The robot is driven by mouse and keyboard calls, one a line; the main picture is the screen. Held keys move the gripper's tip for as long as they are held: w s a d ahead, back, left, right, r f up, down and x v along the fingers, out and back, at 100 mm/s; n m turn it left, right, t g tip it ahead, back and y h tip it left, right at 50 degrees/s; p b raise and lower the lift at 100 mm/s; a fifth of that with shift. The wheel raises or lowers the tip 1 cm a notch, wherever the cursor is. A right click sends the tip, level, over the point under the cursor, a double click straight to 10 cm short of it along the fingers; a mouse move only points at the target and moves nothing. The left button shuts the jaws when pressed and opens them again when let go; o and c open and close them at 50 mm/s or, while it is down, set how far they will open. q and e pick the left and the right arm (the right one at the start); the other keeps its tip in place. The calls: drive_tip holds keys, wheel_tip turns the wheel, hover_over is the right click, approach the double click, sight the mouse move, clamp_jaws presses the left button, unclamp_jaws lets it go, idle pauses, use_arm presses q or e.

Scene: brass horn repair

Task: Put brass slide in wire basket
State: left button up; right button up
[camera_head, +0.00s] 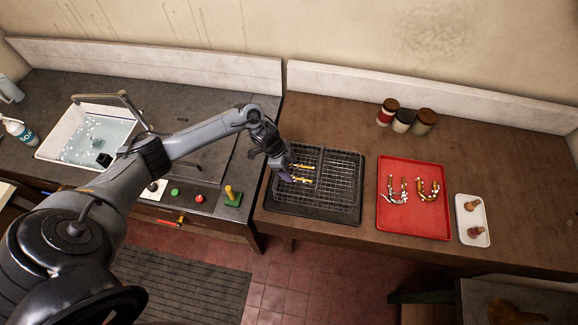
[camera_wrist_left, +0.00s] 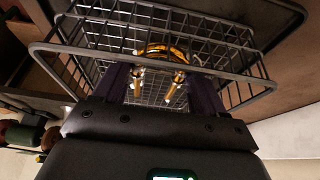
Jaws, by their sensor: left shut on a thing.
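The brass slide (camera_head: 302,180) is a golden U-shaped tube; it also shows in the left wrist view (camera_wrist_left: 168,51), with its two tube ends toward the gripper. My left gripper (camera_head: 290,172) is shut on it, the two dark fingers standing on either side of the slide in the left wrist view. The wire basket (camera_head: 340,190) is a dark grid on the brown table. In the left wrist view its rim (camera_wrist_left: 262,84) surrounds the slide and fingers. I cannot tell whether the slide touches the basket floor. My right gripper is not in view.
A red tray (camera_head: 413,228) with curved brass and silver pieces lies right of the basket. A small white dish (camera_head: 472,239) with brown items is beyond it. Several jars (camera_head: 404,120) stand at the back. A water-filled white basin (camera_head: 60,134) is at the left.

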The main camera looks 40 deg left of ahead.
use_arm(q)
drive_tip(key=shift+f, duration=0.1)
drive_tip(key=shift+f+b, duration=0.3)
drive_tip(key=shift+f, duration=0.1)
drive_tip(key=shift+f, duration=0.1)
drive_tip(key=o, duration=1.1)
drive_tip(key=shift+c, duration=0.2)
drive_tip(key=shift+a+r+p, duration=0.1)
drive_tip(key=shift+r+p, duration=0.2)
drive_tip(key=shift+r, duration=0.6)
drive_tip(key=b+v, duration=0.1)
drive_tip(key=v, duration=1)
drive_tip(key=shift+r, duration=0.25)
